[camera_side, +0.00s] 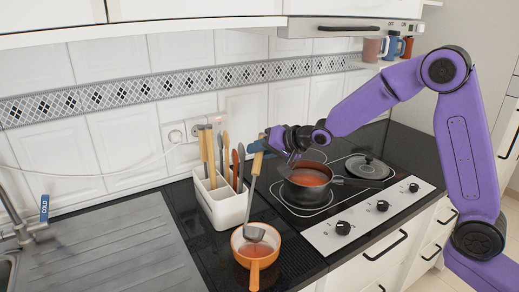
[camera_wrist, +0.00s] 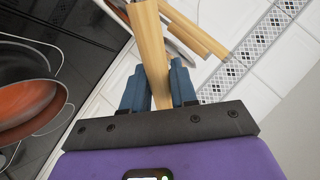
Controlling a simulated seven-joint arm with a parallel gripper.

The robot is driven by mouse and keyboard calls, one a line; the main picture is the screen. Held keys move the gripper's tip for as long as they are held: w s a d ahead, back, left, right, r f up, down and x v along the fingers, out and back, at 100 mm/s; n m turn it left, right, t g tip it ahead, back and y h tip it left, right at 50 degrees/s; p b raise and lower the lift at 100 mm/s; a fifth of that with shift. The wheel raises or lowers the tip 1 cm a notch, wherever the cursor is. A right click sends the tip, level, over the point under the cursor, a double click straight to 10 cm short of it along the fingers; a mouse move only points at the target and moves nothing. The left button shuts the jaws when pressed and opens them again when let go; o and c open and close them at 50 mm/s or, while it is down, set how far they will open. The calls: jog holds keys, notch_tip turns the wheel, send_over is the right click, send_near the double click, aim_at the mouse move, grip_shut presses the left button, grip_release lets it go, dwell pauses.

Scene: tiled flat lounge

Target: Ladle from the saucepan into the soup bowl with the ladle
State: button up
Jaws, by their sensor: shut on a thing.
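My gripper (camera_side: 266,141) is shut on the wooden handle of the ladle (camera_side: 256,166). In the wrist view the handle (camera_wrist: 152,50) runs between the blue fingers (camera_wrist: 157,88). The ladle hangs nearly upright, its grey head low over the orange soup bowl (camera_side: 275,253). The head overlaps the bowl's inside in the side view; I cannot tell whether it touches the bowl or the liquid, or what it holds. The bowl has reddish liquid in it and a handle pointing forward. The dark saucepan (camera_side: 306,196) stands on the hob with reddish liquid inside.
A white utensil holder (camera_side: 228,207) with several wooden-handled tools stands close behind the ladle. A dark lid (camera_side: 367,168) lies on the hob at right. The sink drainer (camera_side: 110,255) is at left. Mugs (camera_side: 374,48) sit on a shelf at top right.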

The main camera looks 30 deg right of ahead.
jog(key=w+d+f+m+g+y, duration=0.1)
jog(key=w+d+f+m+g, duration=0.1)
jog(key=f, duration=0.4)
jog(key=w+d+f+m+g+y, duration=0.1)
jog(key=w+d+f+g+y, duration=0.1)
jog(key=f, duration=0.5)
jog(key=shift+w+d+m, duration=0.2)
jog(key=shift+w+m, duration=0.15)
jog(key=shift+m, duration=0.05)
dwell(2.5)
jog(key=shift+f, duration=0.1)
dwell(1.6)
